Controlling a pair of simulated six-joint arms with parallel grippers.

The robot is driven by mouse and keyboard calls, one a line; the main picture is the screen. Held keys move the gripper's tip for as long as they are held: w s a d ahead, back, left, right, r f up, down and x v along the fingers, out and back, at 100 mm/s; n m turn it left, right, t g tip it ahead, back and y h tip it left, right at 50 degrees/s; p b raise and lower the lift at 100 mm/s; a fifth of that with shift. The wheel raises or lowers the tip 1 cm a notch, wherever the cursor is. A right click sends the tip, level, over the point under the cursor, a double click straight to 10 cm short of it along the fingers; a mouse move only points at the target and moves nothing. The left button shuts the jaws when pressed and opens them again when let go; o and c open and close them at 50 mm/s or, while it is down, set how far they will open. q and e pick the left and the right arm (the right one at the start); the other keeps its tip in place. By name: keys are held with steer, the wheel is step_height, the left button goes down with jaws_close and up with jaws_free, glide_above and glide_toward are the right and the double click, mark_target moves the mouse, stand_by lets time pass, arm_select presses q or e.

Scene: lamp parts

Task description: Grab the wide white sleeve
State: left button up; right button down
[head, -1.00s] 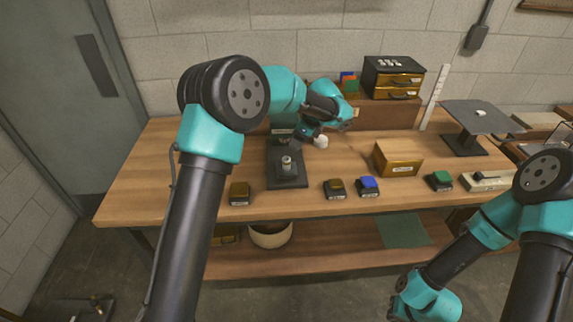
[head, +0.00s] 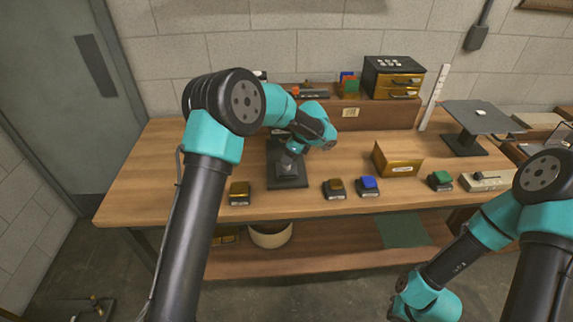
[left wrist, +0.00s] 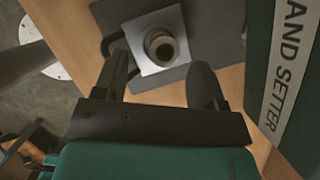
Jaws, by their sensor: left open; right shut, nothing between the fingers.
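No clearly white sleeve is in plain view in the head view. The small white round thing seen earlier near my left arm is hidden now. My left gripper (head: 288,160) is over the dark base plate (head: 288,182). The left wrist view shows a pale grey square block with a hollow round collar (left wrist: 162,47) on that plate. My left fingers (left wrist: 160,72) are open, apart on either side and short of the collar, with nothing between them. My right gripper (head: 397,300) is shut and empty, low in front of the table.
Small dark blocks with gold (head: 240,193), blue (head: 369,187) and green (head: 440,180) tops line the table's front. A gold box (head: 397,159) and a dark raised stand (head: 484,117) are to the right. The wrist view shows a dark labelled panel (left wrist: 285,70) close by.

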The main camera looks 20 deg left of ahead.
arm_select(q)
steer(key=x, duration=0.4)
steer(key=shift+w+f, duration=0.25)
steer(key=shift+f, duration=0.05)
steer(key=shift+c, duration=0.4)
steer(key=c, duration=1)
steer(key=shift+r, duration=0.2)
steer(key=shift+r, duration=1.5)
steer(key=shift+s+d+r, duration=0.1)
steer(key=shift+s+r, duration=0.05)
steer(key=shift+s, duration=0.1)
steer(key=s+d, duration=0.1)
steer(key=s, duration=0.4)
steer(key=s+d+r, duration=0.1)
steer(key=s, duration=0.4)
steer(key=s+d, duration=0.2)
steer(key=s, duration=0.3)
steer(key=shift+d+r, duration=0.15)
steer(key=shift+r, duration=0.05)
